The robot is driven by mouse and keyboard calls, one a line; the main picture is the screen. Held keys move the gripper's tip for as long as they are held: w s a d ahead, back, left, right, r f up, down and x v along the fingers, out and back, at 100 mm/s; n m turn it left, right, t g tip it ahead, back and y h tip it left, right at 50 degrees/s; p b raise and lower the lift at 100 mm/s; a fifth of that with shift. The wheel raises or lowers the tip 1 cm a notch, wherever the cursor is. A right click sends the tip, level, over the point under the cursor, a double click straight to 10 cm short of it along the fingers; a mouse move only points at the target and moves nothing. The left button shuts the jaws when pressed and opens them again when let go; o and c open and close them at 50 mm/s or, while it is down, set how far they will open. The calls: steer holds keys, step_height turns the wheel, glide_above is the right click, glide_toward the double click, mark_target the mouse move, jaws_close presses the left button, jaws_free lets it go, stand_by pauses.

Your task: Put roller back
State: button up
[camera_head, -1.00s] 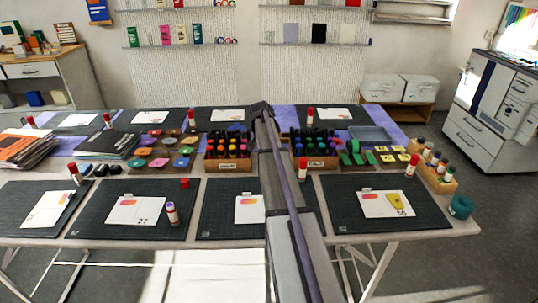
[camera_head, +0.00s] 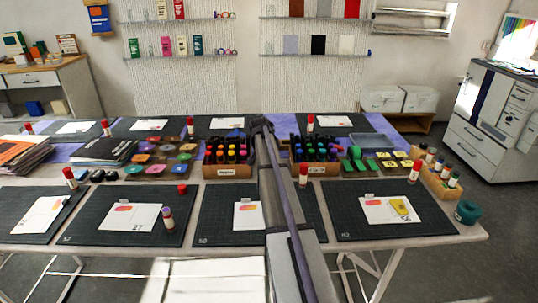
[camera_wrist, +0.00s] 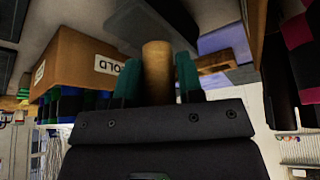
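In the wrist view my gripper (camera_wrist: 157,78) has its two teal fingertips on either side of a tan wooden cylinder (camera_wrist: 157,62), with hardly any gap. It looks held, and appears to be the roller's handle. The far end of the roller is hidden in that view. In the head view my arm hides the gripper and whatever it holds.
In the head view two wooden boxes (camera_head: 228,172) of coloured bottles stand on either side of my arm. Cutting mats (camera_head: 85,225) with cards, glue sticks (camera_head: 70,178), a right-hand wooden rack (camera_head: 440,186) and a teal tape roll (camera_head: 467,212) occupy the table. The wrist view is upside down.

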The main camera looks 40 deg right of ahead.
steer(key=shift+o, duration=0.7)
steer(key=shift+w+f, duration=0.1)
steer(key=shift+f, duration=0.05)
steer(key=shift+o, duration=1.2)
steer(key=p+v, duration=1.2)
steer(key=v, duration=0.1)
steer(key=shift+d+r, duration=0.2)
steer(key=shift+r, duration=0.05)
